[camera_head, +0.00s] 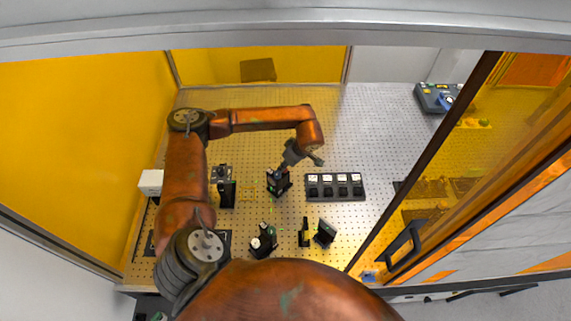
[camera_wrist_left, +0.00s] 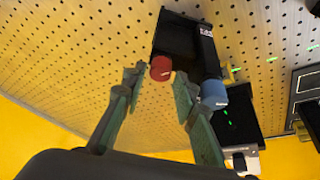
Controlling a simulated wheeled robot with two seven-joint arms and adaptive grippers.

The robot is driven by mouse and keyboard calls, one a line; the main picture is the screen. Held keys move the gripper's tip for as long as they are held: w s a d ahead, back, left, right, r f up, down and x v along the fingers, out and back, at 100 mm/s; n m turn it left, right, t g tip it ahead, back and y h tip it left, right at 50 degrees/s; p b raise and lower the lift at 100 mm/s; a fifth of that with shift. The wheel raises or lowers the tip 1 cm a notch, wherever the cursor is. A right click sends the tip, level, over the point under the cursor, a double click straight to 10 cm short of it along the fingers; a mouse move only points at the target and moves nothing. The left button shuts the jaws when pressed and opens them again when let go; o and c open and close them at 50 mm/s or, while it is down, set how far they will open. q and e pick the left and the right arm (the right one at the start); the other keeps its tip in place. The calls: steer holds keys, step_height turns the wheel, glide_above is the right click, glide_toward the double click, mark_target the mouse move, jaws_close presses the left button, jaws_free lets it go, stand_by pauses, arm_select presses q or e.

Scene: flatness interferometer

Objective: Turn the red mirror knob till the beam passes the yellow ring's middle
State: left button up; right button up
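The red knob (camera_wrist_left: 161,68) sits on a black mirror mount (camera_wrist_left: 185,42) in the left wrist view, with a blue knob (camera_wrist_left: 213,94) to its right. My left gripper (camera_wrist_left: 158,84) is open, its two green-grey fingers on either side of the red knob; I cannot tell whether they touch it. In the head view the left gripper (camera_head: 282,167) points down at the black mount (camera_head: 278,186) on the perforated table. Small green light spots show around the mounts. I cannot make out the yellow ring or where the beam crosses it. My right gripper is out of view.
Several other black optics stand near, including a mount (camera_head: 226,194) to the left and a plate (camera_head: 325,233) in front. A black rack (camera_head: 335,198) with several white-topped blocks lies to the right. A sliding door (camera_head: 425,165) borders the right. The back table is mostly clear.

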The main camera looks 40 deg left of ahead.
arm_select(q)
steer(key=shift+x, duration=0.85)
steer(key=shift+c, duration=0.4)
jaws_close()
